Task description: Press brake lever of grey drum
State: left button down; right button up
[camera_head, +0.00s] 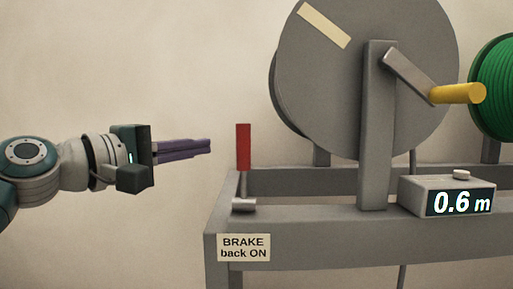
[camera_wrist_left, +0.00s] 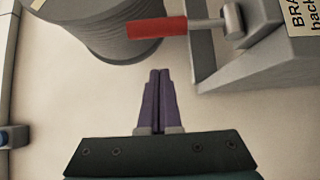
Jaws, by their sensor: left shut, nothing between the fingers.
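The brake lever (camera_head: 243,147) has a red handle on a thin metal rod and stands upright at the left end of the grey frame. It also shows in the left wrist view (camera_wrist_left: 157,27), where its handle lies beyond my fingertips. The grey drum (camera_head: 365,75) is mounted on the frame to the right of the lever. My left gripper (camera_head: 210,146) is shut and empty, level with the red handle and to its left in the head view. A gap shows between the fingertips and the handle. In the wrist view the left gripper (camera_wrist_left: 158,72) points toward the handle. My right gripper is not in view.
The grey frame (camera_head: 350,232) carries a label (camera_head: 243,248) reading "BRAKE back ON". A meter box (camera_head: 450,196) reads 0.6 m. A yellow crank handle (camera_head: 458,94) sticks out from the drum's front. A green drum (camera_head: 495,88) stands at far right. Around my left gripper is free room.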

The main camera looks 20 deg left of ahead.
aim_at(244, 165)
pick_arm(q)
jog(key=shift+w+d+p, duration=0.3)
jog(key=shift+w+d, duration=0.2)
jog(key=shift+d, duration=0.3)
jog(key=shift+w+d+p, duration=0.35)
jog(key=shift+w+d, duration=0.2)
jog(key=shift+d, duration=0.25)
jog(key=shift+w+d+p, duration=0.3)
jog(key=shift+w+d, duration=0.2)
jog(key=shift+d, duration=0.3)
